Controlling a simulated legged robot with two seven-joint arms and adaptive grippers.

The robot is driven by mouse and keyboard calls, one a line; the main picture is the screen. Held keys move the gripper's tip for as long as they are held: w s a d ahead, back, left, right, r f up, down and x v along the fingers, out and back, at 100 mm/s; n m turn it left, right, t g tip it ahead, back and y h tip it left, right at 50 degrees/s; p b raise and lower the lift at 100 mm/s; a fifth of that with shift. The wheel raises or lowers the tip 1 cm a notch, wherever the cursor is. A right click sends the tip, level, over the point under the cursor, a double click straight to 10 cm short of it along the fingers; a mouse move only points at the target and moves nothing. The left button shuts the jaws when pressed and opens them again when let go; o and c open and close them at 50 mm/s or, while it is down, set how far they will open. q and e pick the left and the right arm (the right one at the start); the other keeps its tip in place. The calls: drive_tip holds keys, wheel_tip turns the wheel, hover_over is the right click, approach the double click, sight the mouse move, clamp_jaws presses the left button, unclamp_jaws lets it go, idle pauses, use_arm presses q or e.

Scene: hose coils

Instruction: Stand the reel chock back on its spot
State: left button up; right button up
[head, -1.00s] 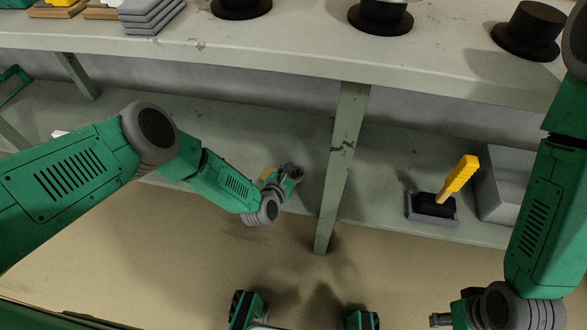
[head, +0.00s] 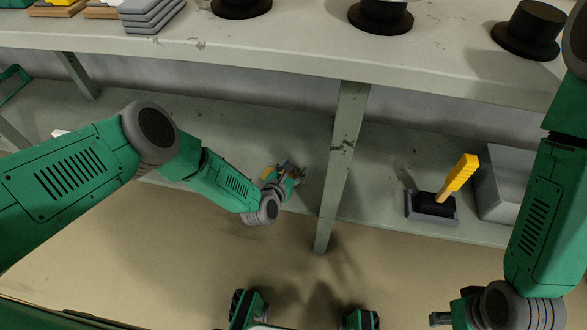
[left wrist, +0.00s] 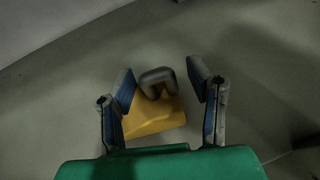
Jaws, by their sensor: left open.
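The reel chock (left wrist: 155,118) is a yellow block with a dark grey looped handle (left wrist: 158,77) on top. In the left wrist view it sits on the grey-green lower shelf. My left gripper (left wrist: 161,78) is open, with one finger on each side of the handle; I cannot tell whether either finger touches it. In the head view my left gripper (head: 291,170) is low over the lower shelf, left of the post, and mostly hides the chock; only a little yellow shows. My right gripper (head: 440,318) is partly cut off at the bottom right.
A grey-green post (head: 343,165) stands right of my left gripper. Beyond it, a grey tray (head: 450,218) holds a black brush with a yellow handle (head: 460,176), beside a grey box (head: 497,195). The upper shelf (head: 290,52) overhangs, with black round pieces on it.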

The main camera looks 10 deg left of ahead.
use_arm(q)
drive_tip(key=shift+p+v, duration=2.5)
drive_tip(key=shift+v, duration=1.4)
drive_tip(key=shift+s, duration=0.1)
drive_tip(key=shift+s+a+r, duration=0.15)
drive_tip(key=shift+s, duration=0.15)
drive_tip(key=v, duration=1.1)
